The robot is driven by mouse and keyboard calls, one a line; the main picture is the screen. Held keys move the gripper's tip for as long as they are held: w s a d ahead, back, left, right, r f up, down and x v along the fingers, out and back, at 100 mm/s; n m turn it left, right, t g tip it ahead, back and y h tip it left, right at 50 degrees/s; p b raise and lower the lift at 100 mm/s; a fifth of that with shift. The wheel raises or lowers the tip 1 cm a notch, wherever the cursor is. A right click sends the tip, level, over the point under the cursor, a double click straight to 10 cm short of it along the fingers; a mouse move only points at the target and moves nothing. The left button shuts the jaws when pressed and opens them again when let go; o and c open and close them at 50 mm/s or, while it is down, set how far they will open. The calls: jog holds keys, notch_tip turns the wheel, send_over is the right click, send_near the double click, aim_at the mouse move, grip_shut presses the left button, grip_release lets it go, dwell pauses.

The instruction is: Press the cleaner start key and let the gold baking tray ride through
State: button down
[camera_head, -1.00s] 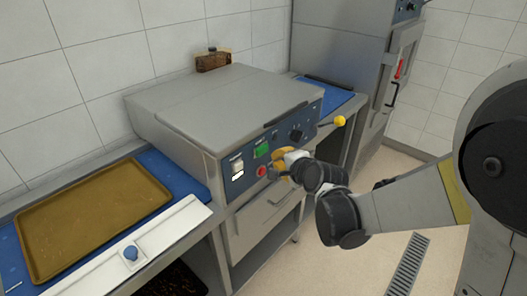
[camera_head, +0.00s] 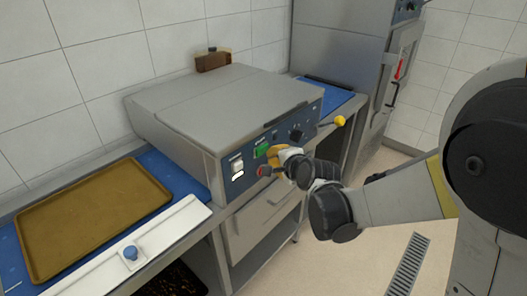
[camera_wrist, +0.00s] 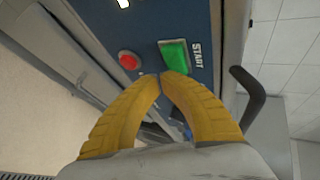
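The gold baking tray (camera_head: 92,218) lies flat on the blue infeed belt (camera_head: 172,172) at the left of the grey cleaner (camera_head: 225,110). The green start key (camera_head: 261,150) is on the blue front panel. In the wrist view the green key (camera_wrist: 174,55) is marked START, with a round red button (camera_wrist: 129,60) beside it. My gripper (camera_wrist: 174,75) has yellow fingers with their tips together and nothing between them. The tips are at the lower edge of the green key in the wrist view; I cannot tell whether they touch it.
A white rail with a blue knob (camera_head: 131,253) runs along the front of the infeed. A yellow ball-ended lever (camera_head: 339,121) sticks out at the panel's right. The blue outfeed (camera_head: 328,97) looks empty. A tall oven (camera_head: 340,45) stands behind.

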dwell(0.8)
jog(key=shift+w+a, duration=0.3)
jog(key=shift+a, duration=0.05)
